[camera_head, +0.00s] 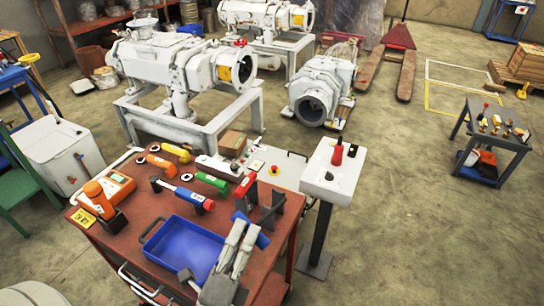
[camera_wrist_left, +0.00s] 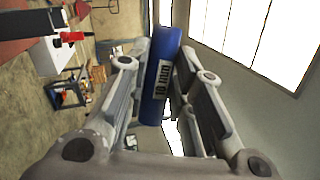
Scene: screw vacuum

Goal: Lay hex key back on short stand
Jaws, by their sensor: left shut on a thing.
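My left gripper (camera_head: 240,240) is shut on the hex key's blue handle (camera_head: 262,240), above the right part of the red cart top. In the left wrist view, the blue handle (camera_wrist_left: 161,80), labelled "10 mm", sits between the two fingers (camera_wrist_left: 160,75). The metal part of the key cannot be made out. A dark stand (camera_head: 278,203) with uprights is just beyond the handle on the cart. A red handle (camera_head: 245,184) rests by dark supports left of it. I cannot tell which support is the short stand. My right gripper is not in view.
An empty-looking blue tray (camera_head: 190,250) lies left of the gripper on the red cart (camera_head: 140,225). A white pedestal box (camera_head: 330,172) stands close to the right.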

